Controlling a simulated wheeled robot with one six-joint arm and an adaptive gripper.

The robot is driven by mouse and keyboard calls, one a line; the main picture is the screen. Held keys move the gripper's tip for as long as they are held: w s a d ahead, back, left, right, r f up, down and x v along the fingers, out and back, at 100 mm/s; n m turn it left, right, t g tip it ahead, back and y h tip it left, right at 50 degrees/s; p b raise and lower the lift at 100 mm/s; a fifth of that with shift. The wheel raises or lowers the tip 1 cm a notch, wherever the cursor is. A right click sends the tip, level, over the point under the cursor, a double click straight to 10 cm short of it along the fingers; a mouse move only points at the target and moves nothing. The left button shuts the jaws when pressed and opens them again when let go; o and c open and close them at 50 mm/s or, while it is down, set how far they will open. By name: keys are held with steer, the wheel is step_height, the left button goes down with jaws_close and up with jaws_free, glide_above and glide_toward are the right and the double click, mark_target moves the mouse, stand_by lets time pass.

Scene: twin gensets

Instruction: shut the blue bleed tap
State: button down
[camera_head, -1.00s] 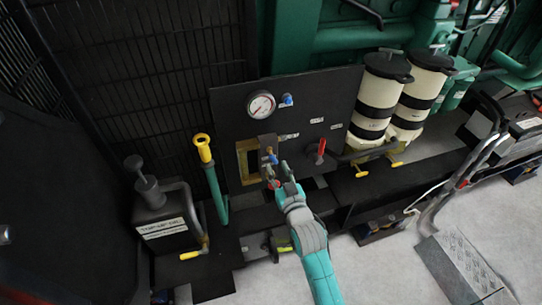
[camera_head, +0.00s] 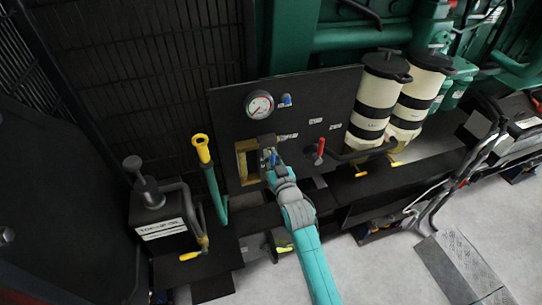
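A small blue tap (camera_head: 265,155) shows at the right edge of the yellow-framed opening in the black panel, partly hidden by my gripper. My gripper (camera_head: 273,162) is at this tap, its fingertips right beside or around it. The fingers are too small and covered to tell whether they are closed on it. A second small blue knob (camera_head: 286,100) sits higher on the panel, right of the round gauge (camera_head: 259,105). The frame does not show for certain which blue part is the bleed tap.
A red lever (camera_head: 320,148) stands on the panel to the right. Two cream-and-black canisters (camera_head: 370,103) are beyond it. A yellow-topped green pipe (camera_head: 203,150) and a black pump unit (camera_head: 158,212) stand to the left.

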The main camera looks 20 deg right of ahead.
stand_by(0.4)
steer(key=m, duration=1.1)
steer(key=shift+m, duration=0.4)
steer(key=m, duration=1.1)
steer(key=shift+m, duration=0.3)
steer(key=c, duration=1.2)
jaws_free()
